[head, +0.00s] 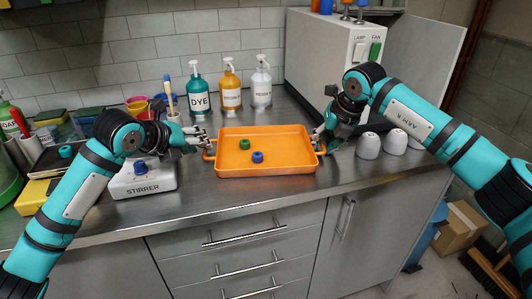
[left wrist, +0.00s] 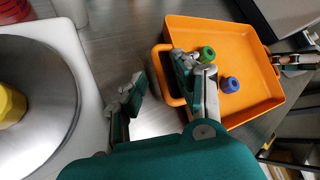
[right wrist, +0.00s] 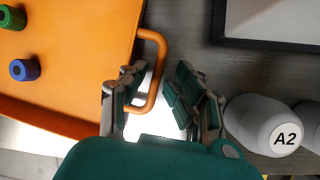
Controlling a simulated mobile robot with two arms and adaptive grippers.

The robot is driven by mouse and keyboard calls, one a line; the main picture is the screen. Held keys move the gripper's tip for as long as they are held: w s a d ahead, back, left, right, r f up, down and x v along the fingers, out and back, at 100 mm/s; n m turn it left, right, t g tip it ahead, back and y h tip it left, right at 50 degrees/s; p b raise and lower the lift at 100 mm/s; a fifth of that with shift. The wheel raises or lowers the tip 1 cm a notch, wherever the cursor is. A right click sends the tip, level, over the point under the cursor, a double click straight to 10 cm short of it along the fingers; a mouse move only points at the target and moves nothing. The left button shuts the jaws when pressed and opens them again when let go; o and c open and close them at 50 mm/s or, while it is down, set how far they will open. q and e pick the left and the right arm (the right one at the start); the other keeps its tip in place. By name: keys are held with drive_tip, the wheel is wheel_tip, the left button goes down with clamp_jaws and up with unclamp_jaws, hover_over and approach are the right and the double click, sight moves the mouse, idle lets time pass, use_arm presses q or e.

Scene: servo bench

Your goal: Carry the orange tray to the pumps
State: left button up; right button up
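The orange tray (head: 290,134) lies near the front edge of the bench, with a green ring-like piece (head: 244,144) and a blue one (head: 257,157) inside. The pump bottles stand behind it: teal DYE (head: 199,92), orange (head: 231,90) and white (head: 261,88). My left gripper (left wrist: 155,85) is open at the tray's left handle (left wrist: 160,72), one finger on each side of its bar. My right gripper (right wrist: 153,88) is open at the right handle (right wrist: 156,72), with the bar between its spread fingers. In the head view, the grippers partly hide both handles.
The stirrer (head: 143,180) stands left of the tray. Two white rounded cups (head: 368,145) stand close to the right, one marked A2 in the right wrist view (right wrist: 262,124). A large white box (head: 325,65) stands at the back right. Bare bench lies between tray and pump bottles.

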use_arm(q)
drive_tip(key=v, duration=0.3)
drive_tip(key=shift+s+a+r, duration=0.1)
use_arm(e)
drive_tip(key=v, duration=0.8)
drive_tip(key=shift+a, duration=0.1)
